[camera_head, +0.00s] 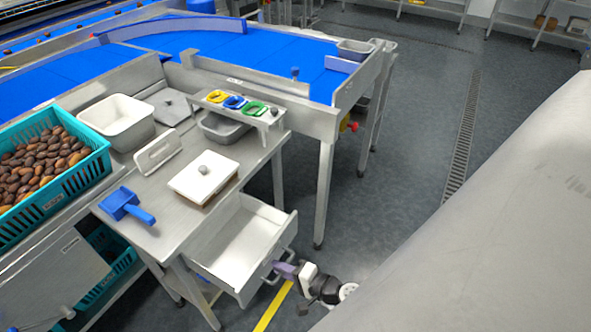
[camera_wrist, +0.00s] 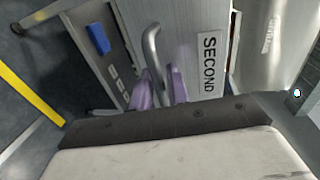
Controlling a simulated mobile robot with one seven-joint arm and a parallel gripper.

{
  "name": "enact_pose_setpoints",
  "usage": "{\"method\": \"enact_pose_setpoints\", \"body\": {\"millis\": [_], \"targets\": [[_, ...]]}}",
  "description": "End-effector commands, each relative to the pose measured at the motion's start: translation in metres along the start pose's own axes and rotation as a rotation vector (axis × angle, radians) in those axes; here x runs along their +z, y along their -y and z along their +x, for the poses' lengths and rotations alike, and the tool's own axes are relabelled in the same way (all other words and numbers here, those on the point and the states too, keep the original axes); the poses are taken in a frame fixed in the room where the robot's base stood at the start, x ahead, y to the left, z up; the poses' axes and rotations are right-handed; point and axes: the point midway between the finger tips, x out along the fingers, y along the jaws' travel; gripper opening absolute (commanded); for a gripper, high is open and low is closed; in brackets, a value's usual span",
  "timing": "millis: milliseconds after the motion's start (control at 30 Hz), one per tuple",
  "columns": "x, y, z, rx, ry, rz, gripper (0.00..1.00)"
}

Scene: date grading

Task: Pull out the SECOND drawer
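The drawer (camera_head: 232,252) under the steel work table stands pulled out, and its pale inside looks empty. In the wrist view its front carries a white label (camera_wrist: 209,64) reading SECOND. A curved metal handle (camera_wrist: 152,48) is fixed to that front beside the label; it also shows in the head view (camera_head: 268,270). My gripper (camera_head: 283,268) is at the handle, low in front of the drawer. In the wrist view its purple fingers (camera_wrist: 160,88) stand on either side of the handle bar and appear closed on it. The exact contact is partly hidden.
The table top (camera_head: 165,225) holds a blue scoop (camera_head: 126,205), a white-lidded box (camera_head: 203,178) and a white tub (camera_head: 118,120). A teal crate (camera_head: 92,165) of dates is at left. A blue conveyor (camera_head: 250,48) runs behind. Open floor (camera_head: 400,165) lies right of the table.

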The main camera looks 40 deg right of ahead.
Motion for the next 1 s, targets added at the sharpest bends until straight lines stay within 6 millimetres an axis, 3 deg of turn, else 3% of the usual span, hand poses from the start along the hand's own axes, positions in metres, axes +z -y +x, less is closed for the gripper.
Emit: {"method": "enact_pose_setpoints", "body": {"millis": [133, 267, 700, 1000], "targets": [[-0.001, -0.001, -0.004, 0.000, -0.001, 0.000, 0.17], [-0.001, -0.002, -0.020, 0.000, -0.004, 0.000, 0.17], [-0.001, -0.002, -0.115, 0.000, -0.003, -0.001, 0.17], [0.000, 0.000, -0.138, 0.000, 0.000, -0.001, 0.17]]}}
